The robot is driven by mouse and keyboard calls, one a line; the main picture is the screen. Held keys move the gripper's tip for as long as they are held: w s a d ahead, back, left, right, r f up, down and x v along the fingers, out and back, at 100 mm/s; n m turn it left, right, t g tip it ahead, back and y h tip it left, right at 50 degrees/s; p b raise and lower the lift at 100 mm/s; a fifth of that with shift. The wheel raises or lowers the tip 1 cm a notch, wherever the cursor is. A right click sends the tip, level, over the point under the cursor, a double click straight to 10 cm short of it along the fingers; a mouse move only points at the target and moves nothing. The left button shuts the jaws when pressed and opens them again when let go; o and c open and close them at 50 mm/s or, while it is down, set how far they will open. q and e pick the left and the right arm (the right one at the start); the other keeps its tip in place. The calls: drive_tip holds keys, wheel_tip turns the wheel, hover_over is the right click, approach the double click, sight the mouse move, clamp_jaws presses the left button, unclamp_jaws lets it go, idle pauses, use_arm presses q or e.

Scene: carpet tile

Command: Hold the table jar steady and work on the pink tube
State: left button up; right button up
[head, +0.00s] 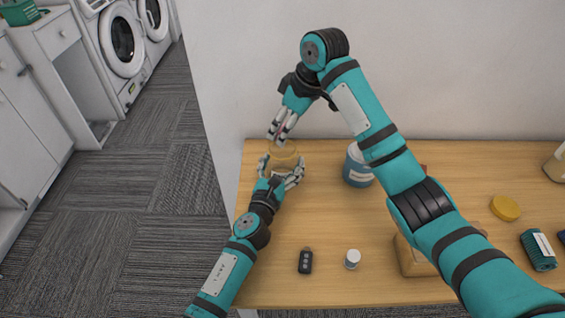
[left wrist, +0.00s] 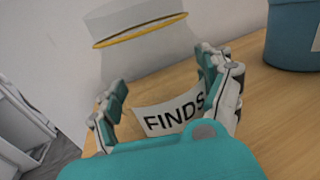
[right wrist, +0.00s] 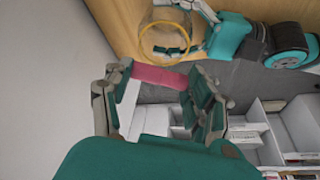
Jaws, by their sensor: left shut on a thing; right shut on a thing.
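The table jar (head: 284,158) is clear, with a yellow ring at its neck, and stands at the table's back left corner. In the left wrist view the jar (left wrist: 148,62) bears a white label reading "FINDS". My left gripper (head: 281,172) is shut on the jar, its fingers around both sides. The pink tube (right wrist: 158,77) lies crosswise between the fingers of my right gripper (right wrist: 160,95), which is shut on it. In the head view my right gripper (head: 279,136) is above the jar, pointing down. The jar's mouth shows beyond the tube in the right wrist view.
A blue and white tub (head: 357,166) stands right of the jar. A dark key fob (head: 305,261) and a small white bottle (head: 352,259) are near the front edge. A yellow lid (head: 505,208) and a teal item (head: 538,250) lie at right. A wall (head: 420,70) closes the back.

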drive_tip(key=shift+f, duration=1.85)
drive_tip(key=o, duration=0.9)
drive_tip(key=shift+r, duration=0.1)
drive_tip(key=shift+c, duration=0.2)
drive_tip(key=v, duration=1.2)
use_arm(q)
drive_tip(key=o, duration=1.3)
drive_tip(key=shift+c, duration=0.2)
